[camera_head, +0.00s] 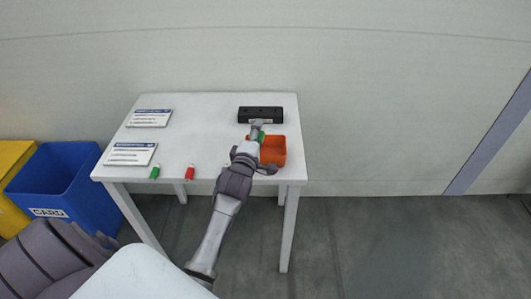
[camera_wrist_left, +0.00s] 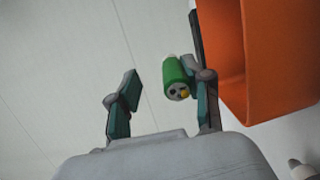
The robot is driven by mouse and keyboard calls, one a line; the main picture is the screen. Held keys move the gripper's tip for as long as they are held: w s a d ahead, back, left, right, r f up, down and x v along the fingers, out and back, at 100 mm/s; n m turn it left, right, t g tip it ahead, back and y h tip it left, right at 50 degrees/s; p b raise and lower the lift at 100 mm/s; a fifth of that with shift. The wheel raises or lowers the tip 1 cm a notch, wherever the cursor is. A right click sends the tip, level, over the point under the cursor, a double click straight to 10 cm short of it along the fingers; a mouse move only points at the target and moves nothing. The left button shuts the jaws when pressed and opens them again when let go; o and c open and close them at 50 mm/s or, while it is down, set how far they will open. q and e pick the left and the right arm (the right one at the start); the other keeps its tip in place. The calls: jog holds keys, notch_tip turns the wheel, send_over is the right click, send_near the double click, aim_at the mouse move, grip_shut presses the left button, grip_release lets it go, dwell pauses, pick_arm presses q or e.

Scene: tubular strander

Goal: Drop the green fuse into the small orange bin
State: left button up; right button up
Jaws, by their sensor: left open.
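My left gripper (camera_head: 258,130) is over the back right of the white table, at the left edge of the small orange bin (camera_head: 278,151). In the left wrist view the gripper (camera_wrist_left: 160,92) is open, its two fingers apart. A green fuse (camera_wrist_left: 176,78) shows between them, close to the right finger; whether it touches that finger I cannot tell. The orange bin (camera_wrist_left: 285,60) is just right of that finger. In the head view a bit of green (camera_head: 261,137) shows at the fingertips. Another green fuse (camera_head: 154,172) lies at the table's front left edge. My right gripper is not in view.
A red fuse (camera_head: 190,172) lies at the table's front edge. A black block (camera_head: 260,114) stands behind the bin. Two white cards (camera_head: 149,118) (camera_head: 130,154) lie on the left. A blue bin (camera_head: 60,180) stands left of the table (camera_head: 205,130). The table's middle is clear.

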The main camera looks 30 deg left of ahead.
pick_arm(q)
jog(key=v, duration=1.1)
jog(key=shift+s+d, duration=0.15)
jog(key=shift+s, duration=0.1)
